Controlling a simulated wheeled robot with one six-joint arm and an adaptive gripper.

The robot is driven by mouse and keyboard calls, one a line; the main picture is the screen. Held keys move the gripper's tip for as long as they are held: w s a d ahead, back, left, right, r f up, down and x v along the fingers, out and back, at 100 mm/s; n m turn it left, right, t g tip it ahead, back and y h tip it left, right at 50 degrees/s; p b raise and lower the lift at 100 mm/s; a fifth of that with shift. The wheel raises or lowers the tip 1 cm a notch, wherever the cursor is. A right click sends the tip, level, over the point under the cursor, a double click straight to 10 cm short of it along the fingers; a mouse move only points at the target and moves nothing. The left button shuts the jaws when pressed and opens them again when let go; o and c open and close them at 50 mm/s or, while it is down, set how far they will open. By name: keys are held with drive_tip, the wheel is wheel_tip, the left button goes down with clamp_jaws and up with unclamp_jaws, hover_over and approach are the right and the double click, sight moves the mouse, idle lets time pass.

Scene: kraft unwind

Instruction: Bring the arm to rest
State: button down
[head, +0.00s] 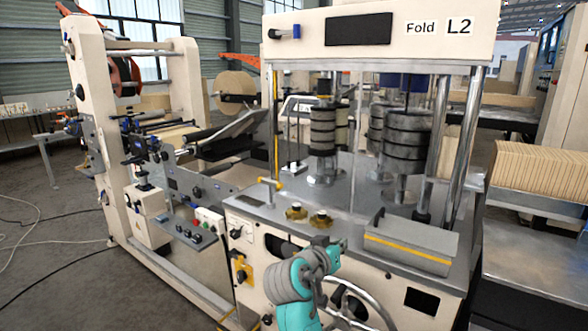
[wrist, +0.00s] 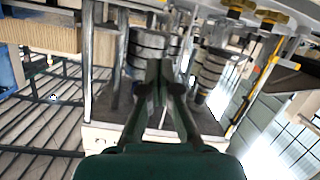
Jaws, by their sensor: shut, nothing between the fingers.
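My teal and grey arm stands at the bottom middle of the head view, in front of the folding machine (head: 345,28) marked "Fold L2". In the wrist view my gripper (wrist: 160,78) has its dark fingers drawn together at the tips, with nothing between them. Beyond the fingers are the machine's stacked metal rollers (wrist: 148,42), apart from the gripper as far as I can tell. The wrist picture is tilted and nearly upside down. In the head view the fingers are too small to make out clearly.
A handwheel (head: 362,305) lies right beside my arm. Two brass knobs (head: 321,217) and a grey box with a yellow stripe (head: 410,245) sit on the machine's deck. The unwind stand (head: 88,120) is at left. Cables cross the open floor at far left (head: 40,240).

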drive_tip(key=s+d+f+n+y, duration=0.1)
drive_tip(key=s+f, duration=0.3)
drive_tip(key=f, duration=0.3)
drive_tip(key=s+d+f+n+t+y, duration=0.1)
drive_tip(key=s+f+n+y, duration=0.15)
drive_tip(key=f, duration=0.45)
drive_tip(key=s+d+f+n, duration=0.1)
drive_tip(key=s+f, duration=0.3)
drive_tip(key=f, duration=0.3)
drive_tip(key=s+d+f+n+y, duration=0.1)
drive_tip(key=s+f+y, duration=0.1)
drive_tip(key=s+f, duration=0.45)
drive_tip(key=s+d+f+n+y, duration=0.1)
drive_tip(key=s+f, duration=0.2)
drive_tip(key=s, duration=0.7)
drive_tip(key=s+d+y, duration=0.1)
drive_tip(key=s+y, duration=0.1)
drive_tip(key=s, duration=1.8)
drive_tip(key=s+d+r+m+t, duration=0.1)
drive_tip(key=s+r+m, duration=0.2)
drive_tip(key=s+r, duration=0.6)
drive_tip(key=shift+f+v, duration=0.35)
drive_tip(key=shift+v, duration=1.95)
drive_tip(key=shift+d, duration=0.15)
